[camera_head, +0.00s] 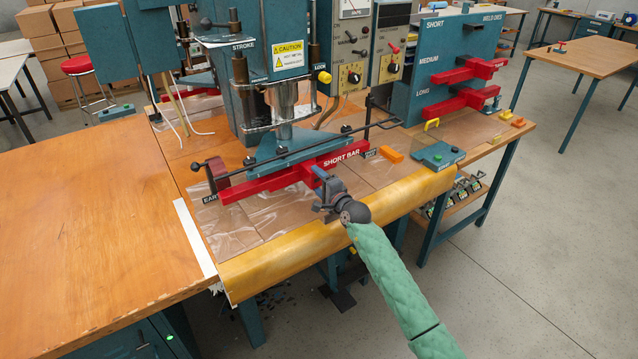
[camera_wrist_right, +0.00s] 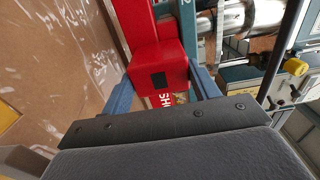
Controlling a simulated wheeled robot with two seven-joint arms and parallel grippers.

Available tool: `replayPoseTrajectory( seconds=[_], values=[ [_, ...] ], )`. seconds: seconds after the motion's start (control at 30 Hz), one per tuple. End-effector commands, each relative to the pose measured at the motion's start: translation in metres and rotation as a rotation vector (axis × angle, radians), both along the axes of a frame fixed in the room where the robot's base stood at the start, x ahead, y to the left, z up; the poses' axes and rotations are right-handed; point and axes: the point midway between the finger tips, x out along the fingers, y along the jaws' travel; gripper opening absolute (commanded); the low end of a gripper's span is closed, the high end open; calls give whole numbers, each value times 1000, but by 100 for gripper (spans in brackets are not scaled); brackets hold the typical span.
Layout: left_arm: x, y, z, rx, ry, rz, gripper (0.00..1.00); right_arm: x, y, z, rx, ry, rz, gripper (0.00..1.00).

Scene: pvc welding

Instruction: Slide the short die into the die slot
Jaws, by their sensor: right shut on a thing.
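The short die, a long red bar marked SHORT BAR (camera_head: 345,157), lies across the front of the press, along the front edge of the teal triangular plate (camera_head: 272,150) under the ram. My right gripper (camera_head: 322,182) is at the front of the bar, near its middle. In the right wrist view its blue fingers (camera_wrist_right: 160,92) stand on both sides of a red block (camera_wrist_right: 158,65) of the die and are shut on it. The die slot is not clearly visible, and I cannot tell how far the bar sits in it. My left gripper is out of view.
A teal WELD DIES rack (camera_head: 435,60) at the right holds more red bars. A thin dark rail (camera_head: 285,151) spans above the bar. An orange block (camera_head: 391,154) and a teal box (camera_head: 438,155) sit to the right. The wooden table (camera_head: 90,220) at left is clear.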

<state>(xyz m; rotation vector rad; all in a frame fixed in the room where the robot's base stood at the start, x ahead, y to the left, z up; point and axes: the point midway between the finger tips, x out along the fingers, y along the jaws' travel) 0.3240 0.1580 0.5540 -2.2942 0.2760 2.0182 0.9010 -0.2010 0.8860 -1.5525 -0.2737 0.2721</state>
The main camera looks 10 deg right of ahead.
Motion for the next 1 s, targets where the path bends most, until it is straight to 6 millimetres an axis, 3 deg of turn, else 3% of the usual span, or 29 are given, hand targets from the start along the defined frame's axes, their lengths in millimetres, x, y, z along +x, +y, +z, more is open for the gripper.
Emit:
replayPoseTrajectory(
  seconds=[1.0],
  values=[
    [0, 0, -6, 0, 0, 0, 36, 19, 6, 1, 0, -2, -1, 0]
  ],
)
